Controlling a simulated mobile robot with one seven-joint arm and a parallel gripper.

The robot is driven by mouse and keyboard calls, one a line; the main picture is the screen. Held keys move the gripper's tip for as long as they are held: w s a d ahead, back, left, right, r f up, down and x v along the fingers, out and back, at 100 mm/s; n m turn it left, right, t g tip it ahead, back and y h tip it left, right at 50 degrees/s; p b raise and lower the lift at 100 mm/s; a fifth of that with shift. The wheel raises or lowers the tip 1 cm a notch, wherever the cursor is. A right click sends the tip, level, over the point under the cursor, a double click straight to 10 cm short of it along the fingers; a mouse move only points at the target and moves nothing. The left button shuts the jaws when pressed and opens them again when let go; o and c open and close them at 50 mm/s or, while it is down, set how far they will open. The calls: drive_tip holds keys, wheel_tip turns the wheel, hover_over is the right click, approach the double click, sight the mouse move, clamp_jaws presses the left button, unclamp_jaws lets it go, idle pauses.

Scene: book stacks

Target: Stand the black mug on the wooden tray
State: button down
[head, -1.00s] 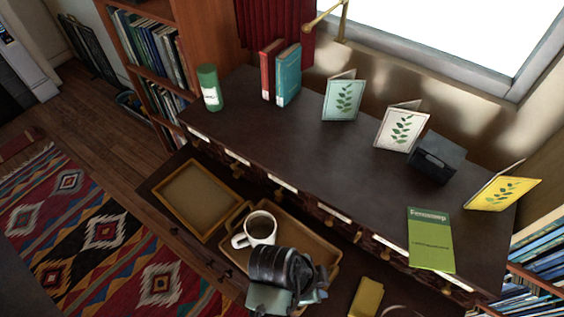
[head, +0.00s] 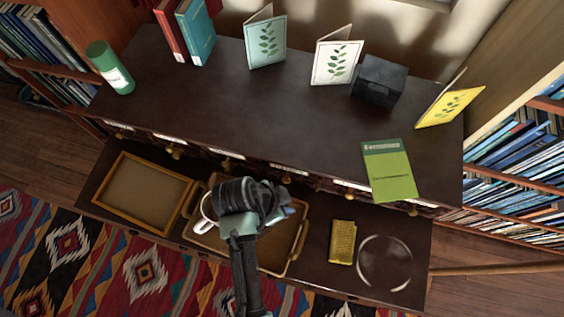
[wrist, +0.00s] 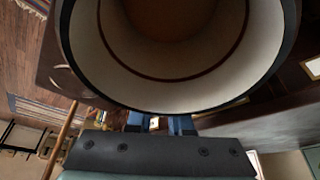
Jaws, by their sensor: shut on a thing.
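In the wrist view the mug (wrist: 170,88) fills the top, with a cream inside, a brown bottom and a dark rim. I cannot see a black outside wall. My gripper (head: 283,212) is shut on the mug; its blue fingers (wrist: 160,124) meet the near rim. The wooden tray (head: 300,242), with handles, lies beneath my gripper. I cannot tell whether the mug touches it.
A second wooden frame-like tray (head: 145,230) lies to the left on the lower shelf. A yellow book (head: 342,242) and a clear round dish (head: 385,263) lie to the right. The upper top holds cards, a dark box (head: 378,78), a green booklet (head: 388,170) and a green bottle (head: 110,68).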

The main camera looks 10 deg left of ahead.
drive_tip(key=shift+f, duration=3)
drive_tip(key=shift+f+b, duration=0.2)
drive_tip(key=shift+b, duration=0.1)
drive_tip(key=c, duration=0.8)
unclamp_jaws()
